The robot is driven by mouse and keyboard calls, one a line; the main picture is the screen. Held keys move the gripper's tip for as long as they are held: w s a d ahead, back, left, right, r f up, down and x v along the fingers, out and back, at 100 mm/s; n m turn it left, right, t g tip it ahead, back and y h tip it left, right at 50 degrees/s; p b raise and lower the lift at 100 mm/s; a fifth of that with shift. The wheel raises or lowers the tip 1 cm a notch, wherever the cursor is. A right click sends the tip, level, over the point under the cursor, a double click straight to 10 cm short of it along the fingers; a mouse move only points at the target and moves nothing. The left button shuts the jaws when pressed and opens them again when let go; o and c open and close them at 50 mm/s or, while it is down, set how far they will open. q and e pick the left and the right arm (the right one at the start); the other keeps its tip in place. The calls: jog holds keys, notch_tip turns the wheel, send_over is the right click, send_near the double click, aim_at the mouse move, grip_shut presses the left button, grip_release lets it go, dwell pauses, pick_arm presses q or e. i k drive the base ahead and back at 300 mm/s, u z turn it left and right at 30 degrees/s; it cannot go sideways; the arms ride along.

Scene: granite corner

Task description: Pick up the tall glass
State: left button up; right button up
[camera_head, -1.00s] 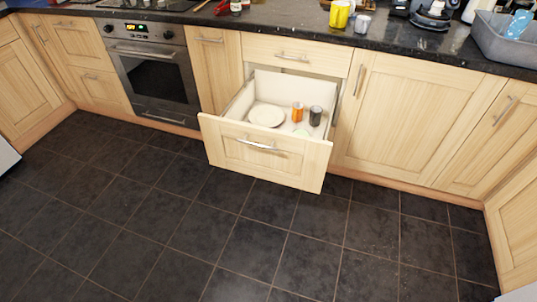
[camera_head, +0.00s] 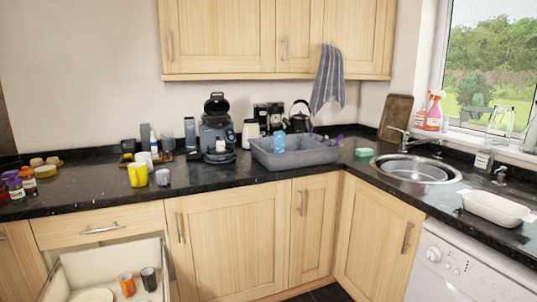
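Which vessel is the tall glass is not certain. A clear glass vessel (camera_head: 501,121) stands on the windowsill at the right. On the counter at the left are a yellow mug (camera_head: 137,174), a white cup (camera_head: 145,158) behind it and a small grey cup (camera_head: 162,177). In the open drawer (camera_head: 78,268) at lower left stand an orange cup (camera_head: 127,284) and a dark grey cup (camera_head: 149,279). Neither of my grippers is in view.
The dark counter (camera_head: 215,180) runs along the wall to a round sink (camera_head: 416,169). A grey tub (camera_head: 297,156) and coffee machine (camera_head: 217,135) stand at the back. A white dish (camera_head: 495,207) is at the right. The drawer juts out.

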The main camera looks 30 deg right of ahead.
aim_at(299, 135)
jog(key=z, duration=1.25)
